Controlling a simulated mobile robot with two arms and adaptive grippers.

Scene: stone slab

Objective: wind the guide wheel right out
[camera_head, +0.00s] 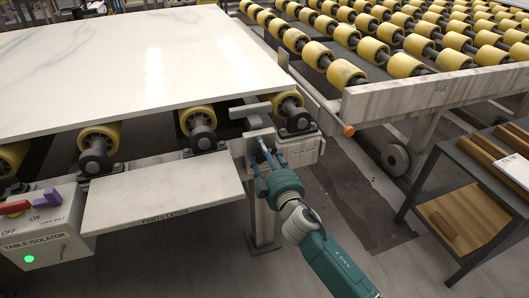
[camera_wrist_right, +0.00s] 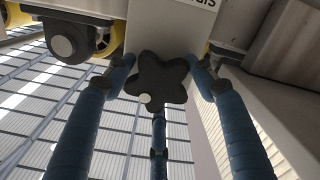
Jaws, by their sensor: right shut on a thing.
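A black star-shaped knob (camera_wrist_right: 162,80) with a small pale dot on one lobe sits on a pale housing (camera_wrist_right: 172,25) in the right wrist view. My right gripper (camera_wrist_right: 161,95) is shut on this knob, its blue fingers around the lobes. In the head view my right gripper (camera_head: 262,157) reaches up to a grey bracket (camera_head: 303,150) at the slab table's front right corner, and its fingers hide most of the knob. A yellow-rimmed roller (camera_head: 287,106) sits just above the bracket; I cannot tell if it is the guide wheel. My left gripper is not in view.
A white marble slab (camera_head: 140,60) lies over the yellow rollers. A parts ledge (camera_head: 160,192) juts out left of my gripper, with a table isolator box (camera_head: 45,225) farther left. A roller table (camera_head: 430,95) and a shelved cart (camera_head: 470,185) stand at right. Open floor lies between.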

